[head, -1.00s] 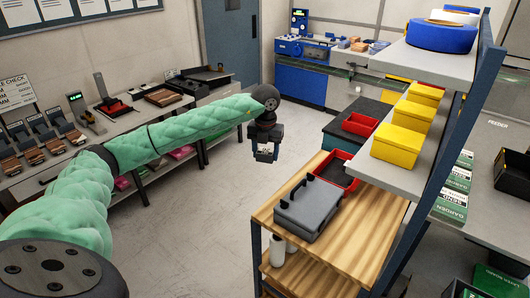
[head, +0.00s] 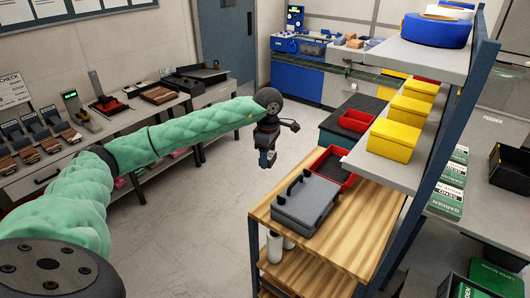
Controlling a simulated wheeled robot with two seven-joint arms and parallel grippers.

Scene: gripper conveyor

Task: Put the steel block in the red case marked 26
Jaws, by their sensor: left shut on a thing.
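My left gripper (head: 267,158) hangs at the end of the green-sleeved arm, over the floor left of the wooden bench. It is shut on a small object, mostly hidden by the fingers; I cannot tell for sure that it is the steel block. An open red case (head: 345,180) with a dark inside sits at the back of the bench, right of the gripper and apart from it. A second red container (head: 358,121) stands farther back on a dark-topped unit. No number 26 is readable on either. My right gripper is not in view.
A grey case with a handle (head: 305,204) lies on the wooden bench (head: 352,232) in front of the red case. Yellow bins (head: 390,140) on a grey shelf crowd the right side. The floor (head: 205,215) left of the bench is clear.

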